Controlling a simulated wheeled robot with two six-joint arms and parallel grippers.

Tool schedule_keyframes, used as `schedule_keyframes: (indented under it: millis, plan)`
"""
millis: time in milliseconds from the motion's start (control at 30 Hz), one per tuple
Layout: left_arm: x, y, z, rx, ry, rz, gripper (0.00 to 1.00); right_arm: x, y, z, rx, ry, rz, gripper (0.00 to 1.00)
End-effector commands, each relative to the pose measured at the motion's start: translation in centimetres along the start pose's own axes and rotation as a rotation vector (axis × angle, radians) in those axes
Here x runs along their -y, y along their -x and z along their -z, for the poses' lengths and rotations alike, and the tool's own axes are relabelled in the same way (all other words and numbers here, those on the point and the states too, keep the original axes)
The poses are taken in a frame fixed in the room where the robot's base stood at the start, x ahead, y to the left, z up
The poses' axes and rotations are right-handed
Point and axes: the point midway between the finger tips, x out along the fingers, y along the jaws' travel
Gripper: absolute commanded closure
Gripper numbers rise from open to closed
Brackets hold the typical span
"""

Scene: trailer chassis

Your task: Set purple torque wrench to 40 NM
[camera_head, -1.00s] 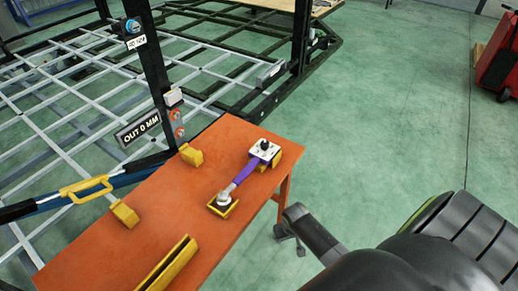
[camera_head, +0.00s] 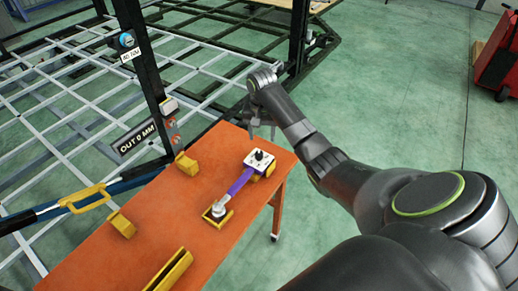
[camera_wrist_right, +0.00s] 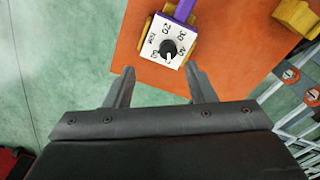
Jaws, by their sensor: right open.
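The purple torque wrench (camera_head: 240,181) lies on the orange table (camera_head: 195,225), held in yellow rests at both ends. Its white square dial face (camera_head: 254,165) with a black knob is at the upper right end. In the right wrist view, the dial face (camera_wrist_right: 155,51) carries numbers around the black knob (camera_wrist_right: 168,46); 20, 30 and 40 seem readable, but the knob's exact setting is unclear. My right gripper (camera_head: 262,132) is open and empty above the table's far edge, close to the dial. Its two fingers (camera_wrist_right: 158,72) show apart below the dial. My left gripper is out of view.
Yellow blocks (camera_head: 187,163) and a long yellow holder (camera_head: 168,272) stand on the table. A blue tool with a yellow handle (camera_head: 82,198) lies across at the left. The trailer frame (camera_head: 60,75) with a black post stands behind.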

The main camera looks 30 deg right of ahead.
Motion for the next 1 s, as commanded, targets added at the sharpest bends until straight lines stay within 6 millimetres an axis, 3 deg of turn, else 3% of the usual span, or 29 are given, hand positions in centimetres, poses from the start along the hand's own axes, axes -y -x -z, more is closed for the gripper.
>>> schedule_keyframes:
  millis: [33,133,233,333,467,1000]
  plan:
    - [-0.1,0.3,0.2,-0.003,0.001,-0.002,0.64,0.4,2.2,1.0,0.007,-0.029,0.002,0.5]
    - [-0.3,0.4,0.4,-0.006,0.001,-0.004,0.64,0.9,4.7,2.0,0.024,-0.073,0.004,0.5]
    - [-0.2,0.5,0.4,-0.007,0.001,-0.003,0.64,1.1,6.0,2.5,0.036,-0.097,0.005,0.5]
    - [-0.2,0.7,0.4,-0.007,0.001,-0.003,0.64,1.1,6.0,2.6,0.041,-0.106,0.006,0.5]
    - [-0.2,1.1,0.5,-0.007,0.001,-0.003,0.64,1.1,4.3,2.5,0.044,-0.107,0.003,0.5]
    - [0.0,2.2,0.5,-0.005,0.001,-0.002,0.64,1.3,-6.7,2.0,0.042,-0.105,0.005,0.5]
